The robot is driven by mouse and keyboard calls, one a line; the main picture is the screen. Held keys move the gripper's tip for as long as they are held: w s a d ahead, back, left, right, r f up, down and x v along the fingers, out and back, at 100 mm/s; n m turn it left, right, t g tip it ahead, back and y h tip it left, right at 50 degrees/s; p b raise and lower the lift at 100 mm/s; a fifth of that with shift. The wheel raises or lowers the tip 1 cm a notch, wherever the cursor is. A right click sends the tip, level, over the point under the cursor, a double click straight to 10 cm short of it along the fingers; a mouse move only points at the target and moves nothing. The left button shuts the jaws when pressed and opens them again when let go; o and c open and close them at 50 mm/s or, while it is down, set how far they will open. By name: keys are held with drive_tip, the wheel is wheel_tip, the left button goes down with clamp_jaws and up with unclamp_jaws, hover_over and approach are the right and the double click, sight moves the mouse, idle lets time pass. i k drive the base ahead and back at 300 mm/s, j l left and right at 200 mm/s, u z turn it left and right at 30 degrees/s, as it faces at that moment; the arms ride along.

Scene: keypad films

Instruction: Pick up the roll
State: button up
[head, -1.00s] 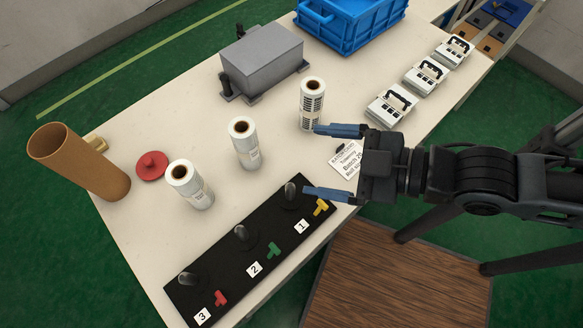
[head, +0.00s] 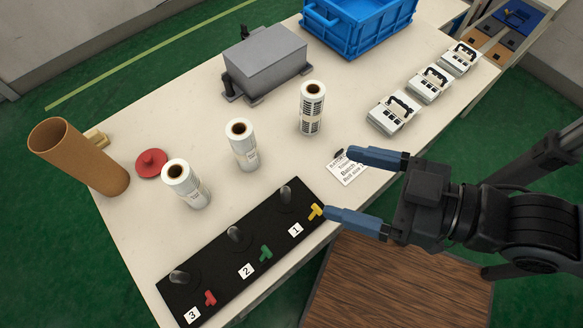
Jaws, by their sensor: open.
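Three upright white rolls with dark cores stand on the table. The right roll (head: 311,108) has dark printed marks on its side. The middle roll (head: 243,146) and the left roll (head: 186,185) carry small labels. My gripper (head: 352,186) is open and empty, with blue fingers pointing left. It is at the right, over the table's front edge, apart from all the rolls. One finger overlaps part of a printed note card (head: 345,172).
A black board (head: 215,262) with several dark pegs, coloured tabs and number cards lies at the front. A grey machine (head: 264,62), blue crate (head: 345,38), white keypad devices (head: 392,113), red disc (head: 151,163) and brown tube (head: 85,160) stand around. Table is clear between rolls and board.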

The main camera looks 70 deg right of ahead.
sight(245, 147)
drive_tip(key=k+l, duration=0.2)
drive_tip(key=k, duration=0.2)
drive_tip(key=k+l+u, duration=0.15)
drive_tip(key=k, duration=0.3)
drive_tip(key=j+z, duration=0.4)
drive_tip(key=j, duration=1.45)
drive_tip(key=k+j, duration=0.05)
